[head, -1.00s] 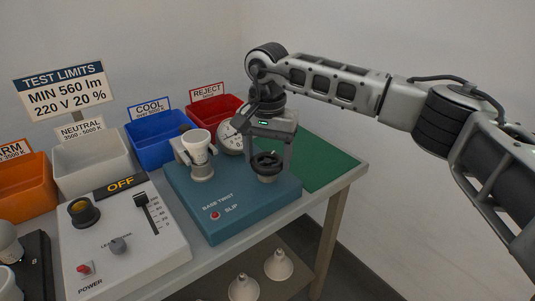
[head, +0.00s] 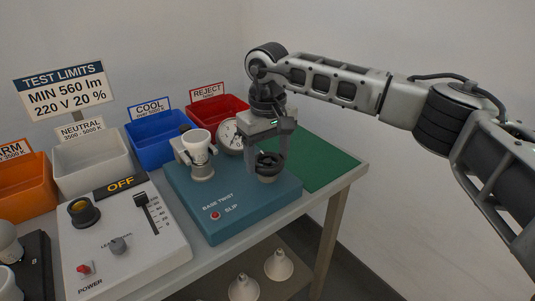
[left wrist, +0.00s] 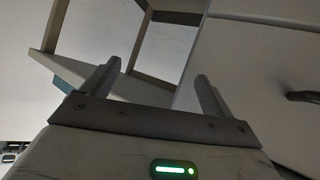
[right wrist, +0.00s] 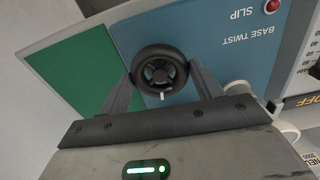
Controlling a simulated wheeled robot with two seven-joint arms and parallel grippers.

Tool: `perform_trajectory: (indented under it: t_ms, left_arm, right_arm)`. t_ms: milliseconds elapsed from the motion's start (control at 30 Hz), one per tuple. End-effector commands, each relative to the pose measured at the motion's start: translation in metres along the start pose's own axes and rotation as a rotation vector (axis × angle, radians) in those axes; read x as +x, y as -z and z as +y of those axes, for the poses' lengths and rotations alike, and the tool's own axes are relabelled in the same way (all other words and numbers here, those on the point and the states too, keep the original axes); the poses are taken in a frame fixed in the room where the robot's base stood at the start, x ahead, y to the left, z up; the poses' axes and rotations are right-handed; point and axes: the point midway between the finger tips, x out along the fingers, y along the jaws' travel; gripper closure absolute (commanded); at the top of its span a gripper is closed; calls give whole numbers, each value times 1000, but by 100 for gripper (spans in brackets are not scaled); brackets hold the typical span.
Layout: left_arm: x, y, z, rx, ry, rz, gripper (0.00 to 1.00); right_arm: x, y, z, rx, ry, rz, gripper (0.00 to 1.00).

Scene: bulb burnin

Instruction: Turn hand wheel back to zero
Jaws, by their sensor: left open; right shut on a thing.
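The black spoked hand wheel (head: 269,163) stands on the blue "BASE TWIST" box (head: 225,220). My right gripper (head: 266,160) comes down from above and is shut on the wheel's rim. In the right wrist view the hand wheel (right wrist: 160,72) sits between the two fingers, with a small white mark at its rim on the gripper side. A round dial (head: 230,136) stands behind the wheel, partly hidden by my gripper; its reading is too small to tell. My left gripper (left wrist: 160,85) is open and empty in the left wrist view, away from the box.
A grey control panel (head: 125,255) reads "OFF". Bins in orange, white, blue and red line the back. A green mat (head: 325,165) lies clear at right.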

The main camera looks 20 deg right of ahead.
Motion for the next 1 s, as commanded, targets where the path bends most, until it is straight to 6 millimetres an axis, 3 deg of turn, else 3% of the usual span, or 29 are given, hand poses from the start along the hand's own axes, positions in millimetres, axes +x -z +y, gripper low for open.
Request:
perform_trajectory:
  t_ms: [400,933,967,1000]
  left_arm:
    - [0,0,0,0,0,0,13]
    - [0,0,0,0,0,-1,13]
    - [0,0,0,0,0,-1,13]
    - [0,0,0,0,0,-1,13]
  right_arm:
    - [-1,0,0,-184,2,2,58]
    - [-1,0,0,-211,1,2,58]
    - [-1,0,0,-211,0,1,32]
    - [-1,0,0,-211,0,1,21]
